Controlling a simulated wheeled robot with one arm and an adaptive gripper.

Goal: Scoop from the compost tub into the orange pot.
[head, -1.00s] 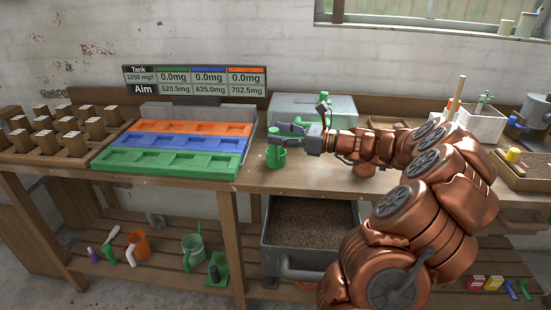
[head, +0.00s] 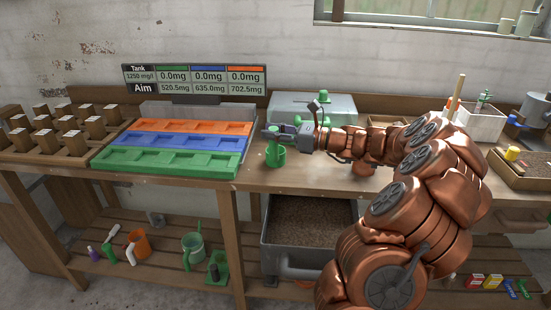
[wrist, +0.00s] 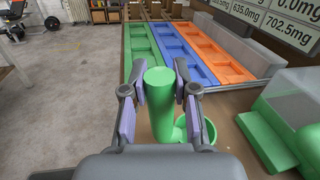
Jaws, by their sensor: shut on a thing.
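A green scoop (head: 275,158) stands upright on the bench, its cup low and its handle up. My gripper (head: 273,133) is shut on its handle, with the cup beneath. In the wrist view the green handle (wrist: 160,100) stands between the pads of my gripper (wrist: 157,103), and the cup's rim (wrist: 210,134) shows beside its foot. The compost tub (head: 266,243), grey and filled with brown compost, is below the bench top, right of the scoop. An orange pot (head: 362,170) sits on the bench right of the scoop, partly hidden by my arm.
Green, blue and orange trays (head: 165,165) lie left of the scoop, under a readout board (head: 194,80). A grey box with a green lid knob (head: 335,106) stands behind my gripper. An orange jug (head: 142,244) and green watering can (head: 193,249) are on the lower shelf.

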